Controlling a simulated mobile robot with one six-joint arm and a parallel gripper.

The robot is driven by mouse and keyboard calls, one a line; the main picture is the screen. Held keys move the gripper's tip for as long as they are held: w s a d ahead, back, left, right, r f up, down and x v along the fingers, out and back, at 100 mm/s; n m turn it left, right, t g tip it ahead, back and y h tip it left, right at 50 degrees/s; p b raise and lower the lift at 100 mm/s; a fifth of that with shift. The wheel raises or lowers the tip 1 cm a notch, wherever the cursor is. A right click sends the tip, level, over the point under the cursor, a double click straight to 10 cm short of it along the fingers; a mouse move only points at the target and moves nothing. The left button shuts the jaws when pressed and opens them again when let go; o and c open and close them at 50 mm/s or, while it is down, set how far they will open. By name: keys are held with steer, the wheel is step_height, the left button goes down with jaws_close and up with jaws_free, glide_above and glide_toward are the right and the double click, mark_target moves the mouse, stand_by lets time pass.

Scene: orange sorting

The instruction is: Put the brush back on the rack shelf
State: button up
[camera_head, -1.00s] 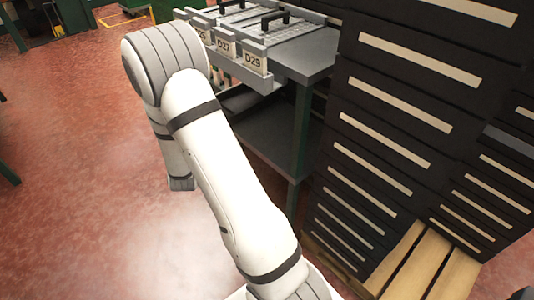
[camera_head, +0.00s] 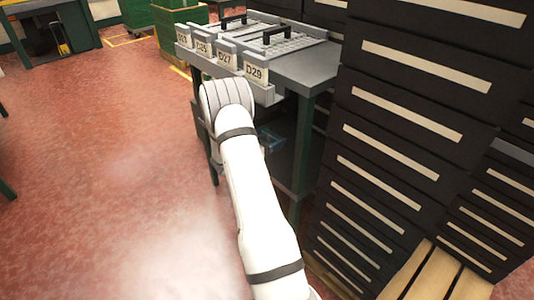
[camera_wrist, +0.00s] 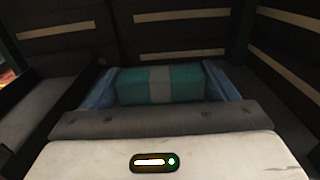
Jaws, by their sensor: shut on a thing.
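The brush shows in the wrist view as a teal block (camera_wrist: 135,90) with a pale grey band round its middle. My gripper (camera_wrist: 160,80) is shut on it, a blue finger pad at each end. The brush's underside is hidden. A dark grey shelf surface (camera_wrist: 35,108) lies around and below the gripper; I cannot tell whether the brush touches it. In the head view the rack's lower shelf (camera_head: 288,168) lies under the grey top. A small blue patch, probably my gripper's fingers, shows there behind my arm; the brush is not clear in that view.
Labelled bins (camera_head: 228,62) and grey cases with black handles (camera_head: 290,42) occupy the rack top. A dark green post (camera_head: 299,160) stands at the shelf's front. Black drawer stacks (camera_head: 400,130) rise close on the right. The red floor (camera_head: 100,160) on the left is clear.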

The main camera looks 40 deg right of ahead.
steer(key=shift+f+b, duration=0.75)
steer(key=shift+f, duration=1.7)
steer(key=shift+f, duration=0.25)
steer(key=o, duration=1.1)
steer(key=shift+c, duration=0.2)
steer(key=shift+r, duration=0.1)
